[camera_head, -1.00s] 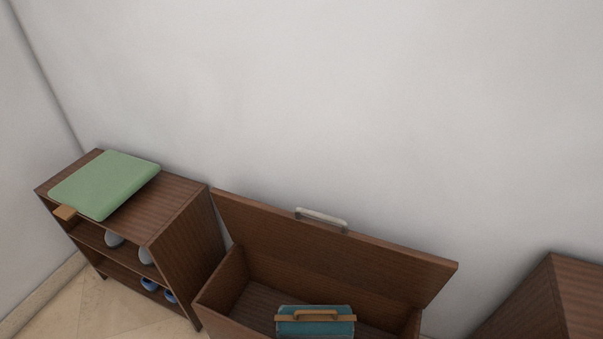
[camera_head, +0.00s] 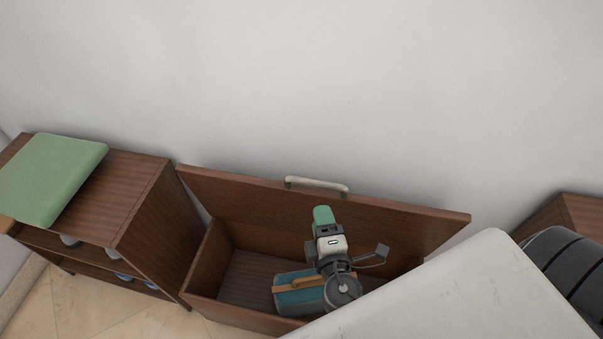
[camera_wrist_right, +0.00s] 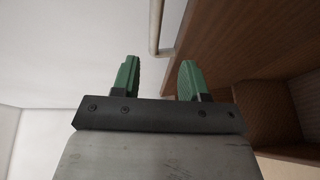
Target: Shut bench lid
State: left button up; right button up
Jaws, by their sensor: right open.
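The wooden bench (camera_head: 203,257) stands against the wall with its lid (camera_head: 400,222) raised and leaning back. A pale handle (camera_head: 316,186) is on the lid's upper edge. My right gripper (camera_head: 322,214) is in front of the lid, below the handle in the picture, and holds nothing. In the right wrist view its two green fingers (camera_wrist_right: 158,80) are apart, with the handle (camera_wrist_right: 155,28) ahead and the lid's wood (camera_wrist_right: 225,45) to the right. My left gripper is not in view.
A teal case with a brown handle (camera_head: 290,299) lies inside the bench, partly behind my right arm. A wooden shelf unit (camera_head: 140,210) with a green cushion (camera_head: 50,175) on top stands at the left. Another wooden cabinet (camera_head: 575,212) is at the right.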

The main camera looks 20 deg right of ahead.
aim_at(313, 180)
jog(key=x, duration=0.3)
jog(key=p+x, duration=0.1)
jog(key=x, duration=0.2)
jog(key=r+p+x, duration=0.1)
jog(key=x, duration=0.2)
jog(key=shift+w+d+f, duration=0.1)
jog(key=shift+w+d, duration=0.1)
jog(key=shift+w, duration=0.15)
jog(key=shift+w+d, duration=0.1)
jog(key=shift+w, duration=0.35)
jog(key=shift+f, duration=0.1)
grip_shut()
